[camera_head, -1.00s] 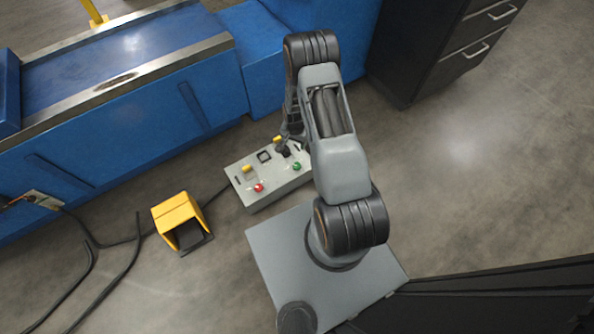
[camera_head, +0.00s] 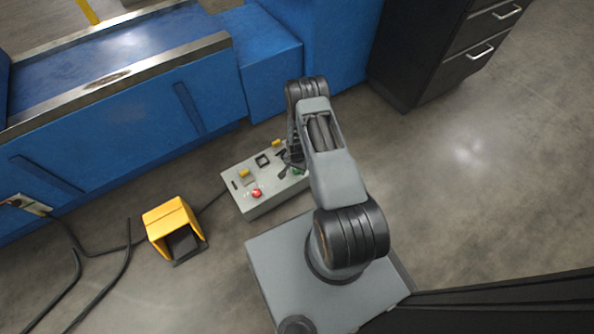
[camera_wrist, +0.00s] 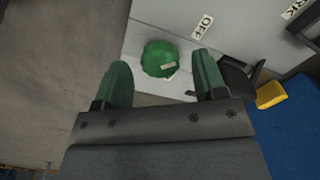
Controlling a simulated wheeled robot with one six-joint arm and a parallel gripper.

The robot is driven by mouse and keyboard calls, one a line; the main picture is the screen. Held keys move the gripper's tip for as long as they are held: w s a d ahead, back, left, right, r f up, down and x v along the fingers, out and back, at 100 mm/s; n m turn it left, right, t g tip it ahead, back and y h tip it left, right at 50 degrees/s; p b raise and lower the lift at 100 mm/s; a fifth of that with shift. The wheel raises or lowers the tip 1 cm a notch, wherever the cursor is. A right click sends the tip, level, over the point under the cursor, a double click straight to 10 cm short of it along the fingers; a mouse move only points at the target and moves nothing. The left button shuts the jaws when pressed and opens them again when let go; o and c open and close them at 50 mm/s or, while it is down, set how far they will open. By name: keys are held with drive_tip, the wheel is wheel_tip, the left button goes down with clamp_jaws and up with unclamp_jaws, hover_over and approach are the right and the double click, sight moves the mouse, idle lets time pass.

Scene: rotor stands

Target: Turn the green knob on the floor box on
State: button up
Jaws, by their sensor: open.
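The floor box (camera_head: 234,187) is a light grey control box on the floor in front of the blue machine. In the head view its green knob (camera_head: 298,172) is mostly hidden by my arm. In the wrist view the green knob (camera_wrist: 160,58) shows whole on the box's pale top (camera_wrist: 150,15), with a small light mark on it and an "OFF" label (camera_wrist: 203,27) beside it. My gripper (camera_wrist: 164,80) is open, its two green-padded fingers apart. The knob lies just beyond the fingertips, roughly centred between them. No contact shows.
The box also carries a red button (camera_head: 257,193), a yellow knob (camera_head: 244,173) and a black switch (camera_wrist: 240,75). A yellow foot pedal (camera_head: 172,222) with cables stands at left. The blue machine (camera_head: 130,125) is behind; a dark drawer cabinet (camera_head: 440,75) stands right. Floor at right is clear.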

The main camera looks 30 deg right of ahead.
drive_tip(key=shift+f, duration=0.5)
drive_tip(key=shift+c, duration=0.2)
drive_tip(key=c, duration=0.9)
